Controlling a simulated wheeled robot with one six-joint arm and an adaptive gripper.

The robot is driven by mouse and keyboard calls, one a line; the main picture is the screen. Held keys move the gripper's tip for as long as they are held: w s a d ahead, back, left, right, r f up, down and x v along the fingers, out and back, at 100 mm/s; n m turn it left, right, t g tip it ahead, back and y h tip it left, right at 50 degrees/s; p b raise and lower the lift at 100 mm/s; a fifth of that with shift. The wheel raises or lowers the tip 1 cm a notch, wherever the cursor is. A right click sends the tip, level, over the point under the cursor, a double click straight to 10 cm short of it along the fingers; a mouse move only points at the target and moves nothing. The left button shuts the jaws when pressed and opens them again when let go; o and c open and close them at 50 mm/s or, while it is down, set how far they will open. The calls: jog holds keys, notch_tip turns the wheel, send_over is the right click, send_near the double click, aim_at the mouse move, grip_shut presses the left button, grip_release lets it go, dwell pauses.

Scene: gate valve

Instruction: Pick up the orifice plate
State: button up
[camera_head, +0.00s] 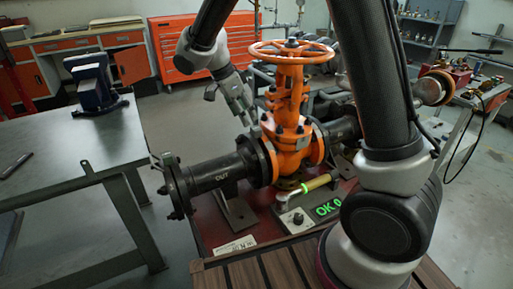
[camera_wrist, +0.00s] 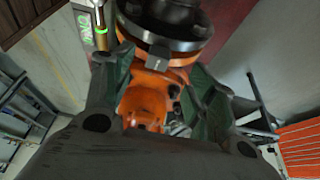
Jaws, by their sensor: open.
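I cannot make out the orifice plate with certainty in either view. The orange gate valve (camera_head: 290,110) stands mid-picture in the head view, bolted into a dark pipe line. My gripper (camera_head: 244,112) is just left of the valve's upper body, pointing down. In the wrist view my gripper (camera_wrist: 158,70) has its two fingers spread apart with nothing held between them. Beyond them show the orange valve body (camera_wrist: 147,98) and a dark bolted flange (camera_wrist: 165,28). A small grey block (camera_wrist: 160,50) shows at the flange's edge; I cannot tell what it is.
The dark pipe marked OUT (camera_head: 215,173) ends in a bolted flange (camera_head: 177,187). An orange handwheel (camera_head: 291,52) tops the valve. A lit green display (camera_head: 328,208) is below it. A workbench (camera_head: 65,150) with a vise (camera_head: 92,82) stands left, a red tool cabinet (camera_head: 178,58) behind.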

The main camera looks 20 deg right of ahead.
aim_at(252, 129)
jog(key=x, duration=0.7)
jog(key=shift+f, duration=0.15)
grip_shut()
